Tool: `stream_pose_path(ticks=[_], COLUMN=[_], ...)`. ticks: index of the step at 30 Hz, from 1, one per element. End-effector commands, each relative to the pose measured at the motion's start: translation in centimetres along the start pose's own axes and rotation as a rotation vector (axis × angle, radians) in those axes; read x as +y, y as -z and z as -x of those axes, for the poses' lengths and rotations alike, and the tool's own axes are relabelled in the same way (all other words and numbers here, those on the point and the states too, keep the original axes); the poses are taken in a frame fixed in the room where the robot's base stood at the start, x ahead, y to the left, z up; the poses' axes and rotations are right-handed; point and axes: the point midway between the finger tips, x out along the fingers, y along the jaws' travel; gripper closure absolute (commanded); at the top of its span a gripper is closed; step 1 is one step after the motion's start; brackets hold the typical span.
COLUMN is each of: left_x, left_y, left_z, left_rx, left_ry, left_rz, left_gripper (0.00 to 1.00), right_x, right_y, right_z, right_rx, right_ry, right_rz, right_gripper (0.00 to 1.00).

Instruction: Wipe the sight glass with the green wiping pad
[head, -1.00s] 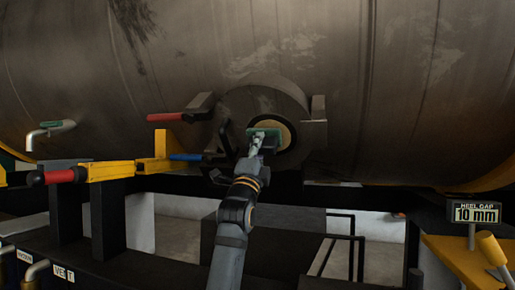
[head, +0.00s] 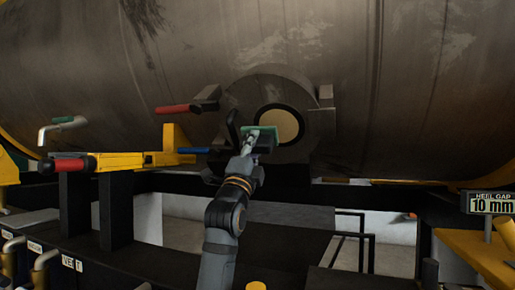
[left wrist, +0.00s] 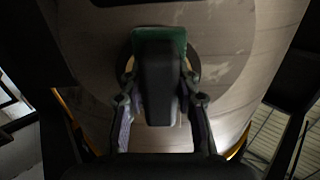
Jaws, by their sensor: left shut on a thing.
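The sight glass (head: 279,124) is a round tan disc in a dark ring, set in a round flange on the big grey vessel. The green wiping pad (head: 263,131) has a dark backing. My left gripper (head: 251,145) is shut on the pad's dark block and holds it at the lower left of the glass, covering a small part of its edge. In the left wrist view the pad (left wrist: 174,37) and its block (left wrist: 158,80) sit between the fingers and hide most of the glass. I cannot tell whether the pad touches it. My right gripper is not in view.
A red-handled lever (head: 173,109) is at the flange's upper left, and a blue handle (head: 194,150) lies just left of my gripper. A yellow bracket with a red grip (head: 70,165) is farther left. A "HEEL GAP 10 mm" sign (head: 491,204) stands at right.

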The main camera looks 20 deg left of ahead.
Motion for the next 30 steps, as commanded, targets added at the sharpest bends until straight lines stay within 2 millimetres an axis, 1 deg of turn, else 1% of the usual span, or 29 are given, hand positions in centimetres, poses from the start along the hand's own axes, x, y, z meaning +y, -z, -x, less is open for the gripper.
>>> stream_pose_path(ticks=[1, 3, 15, 24, 30], left_x=[0.4, 0.3, 0.2, 0.4, 0.2], left_y=[0.0, 0.0, 0.0, 0.0, 0.0], left_z=[0.8, 1.2, 1.6, 4.3, 4.3], left_rx=[0.0, 0.0, 0.001, 0.001, 0.001], left_ry=[-0.001, -0.001, -0.003, -0.002, -0.004], left_rz=[0.001, 0.001, 0.001, 0.001, 0.001], left_gripper=[1.0, 1.0, 1.0, 1.0, 1.0], right_x=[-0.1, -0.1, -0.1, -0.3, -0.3], right_y=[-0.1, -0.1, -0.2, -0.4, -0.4], right_z=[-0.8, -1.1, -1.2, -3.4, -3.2], right_rx=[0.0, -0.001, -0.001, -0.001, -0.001], right_ry=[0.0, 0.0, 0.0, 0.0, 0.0], right_rz=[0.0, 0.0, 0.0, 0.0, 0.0], right_gripper=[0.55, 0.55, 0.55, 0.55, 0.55])
